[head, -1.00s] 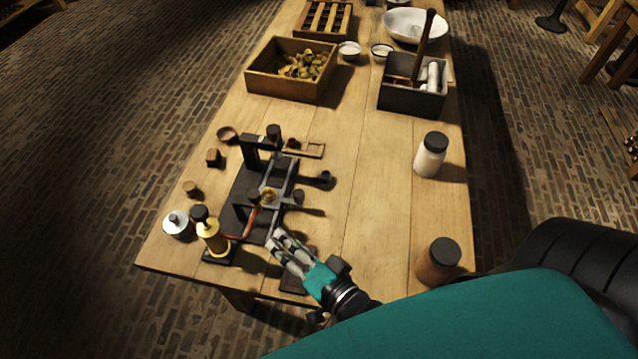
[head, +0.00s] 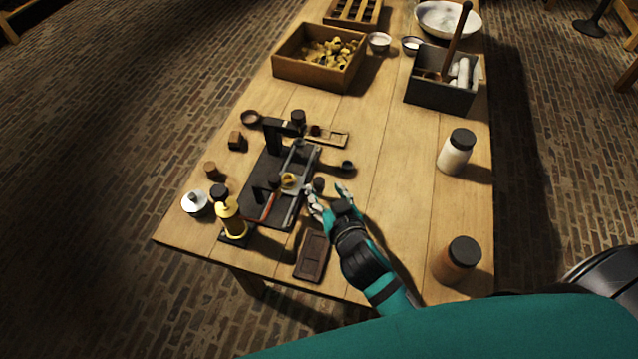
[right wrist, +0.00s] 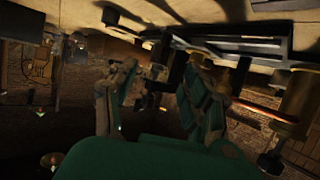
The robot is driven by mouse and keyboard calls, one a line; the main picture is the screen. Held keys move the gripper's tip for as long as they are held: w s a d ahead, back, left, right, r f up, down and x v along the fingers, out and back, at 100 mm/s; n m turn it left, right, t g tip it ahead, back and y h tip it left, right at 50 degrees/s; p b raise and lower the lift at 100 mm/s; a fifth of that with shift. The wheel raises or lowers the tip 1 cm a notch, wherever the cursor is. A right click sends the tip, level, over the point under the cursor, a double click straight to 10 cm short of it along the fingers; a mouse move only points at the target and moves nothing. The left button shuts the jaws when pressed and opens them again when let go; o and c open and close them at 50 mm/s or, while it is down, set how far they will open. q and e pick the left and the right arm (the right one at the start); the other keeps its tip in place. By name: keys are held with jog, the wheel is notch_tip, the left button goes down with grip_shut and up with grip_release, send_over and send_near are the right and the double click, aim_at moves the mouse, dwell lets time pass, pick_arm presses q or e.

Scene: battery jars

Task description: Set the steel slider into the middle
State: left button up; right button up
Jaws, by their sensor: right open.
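A dark fixture (head: 257,209) stands on the near left of the table with a long steel rail along its right side. A small grey steel piece, which looks like the steel slider (head: 294,186), sits about midway along it beside a brass cup (head: 289,178). My right gripper (head: 328,193) is open just right of the fixture, its fingers spread near a dark round knob (head: 319,184). I cannot tell whether it touches the knob. In the right wrist view, the fingers (right wrist: 160,75) are apart and the fixture appears upside down above them. My left gripper is not in view.
A dark tray (head: 312,256) lies in front. Two black-lidded jars (head: 455,154) (head: 459,262) stand right. A wooden box (head: 315,72) and a dark caddy (head: 438,92) are farther back.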

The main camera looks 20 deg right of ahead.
aim_at(320, 183)
jog(key=b+x, duration=0.1)
jog(key=x, duration=0.4)
jog(key=shift+s+f+b, duration=0.1)
jog(key=shift+b, duration=0.3)
jog(key=shift+w+f, duration=0.15)
jog(key=shift+w, duration=0.5)
jog(key=shift+c, duration=0.3)
grip_shut()
